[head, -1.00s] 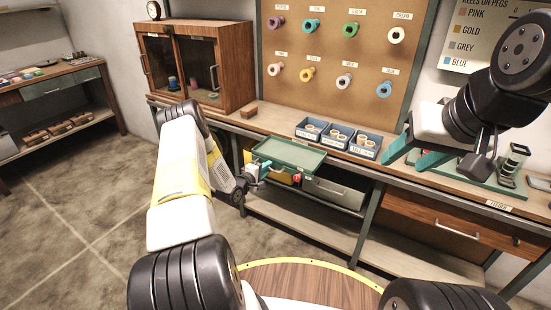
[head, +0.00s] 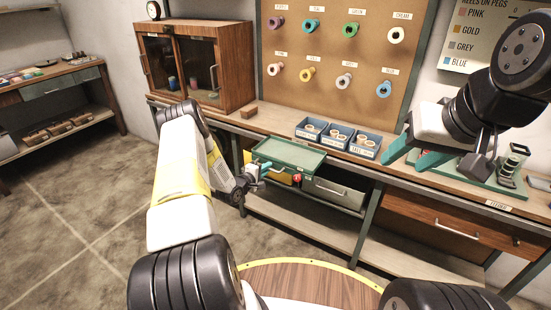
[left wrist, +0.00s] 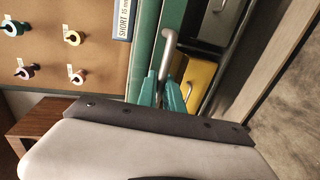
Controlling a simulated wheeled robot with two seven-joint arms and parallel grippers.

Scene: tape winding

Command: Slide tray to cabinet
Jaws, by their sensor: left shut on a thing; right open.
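The green tray (head: 290,154) sits at the front edge of the workbench, below the pegboard. My left gripper (head: 262,170) is at the tray's left front side. In the left wrist view, its teal fingers (left wrist: 162,92) are shut on a pale metal handle (left wrist: 168,50) beside the green tray edge (left wrist: 146,45). The wooden cabinet (head: 236,65) with glass doors stands on the bench to the left of the tray, with reels dimly visible inside. My right gripper (head: 415,155) is open and empty above the right part of the bench.
Blue bins (head: 338,137) stand on the bench behind the tray. A small wooden block (head: 249,113) lies near the cabinet. A yellow bin (left wrist: 200,78) and a grey drawer (head: 335,193) are below the tray. A pegboard (head: 340,60) with several reels is behind.

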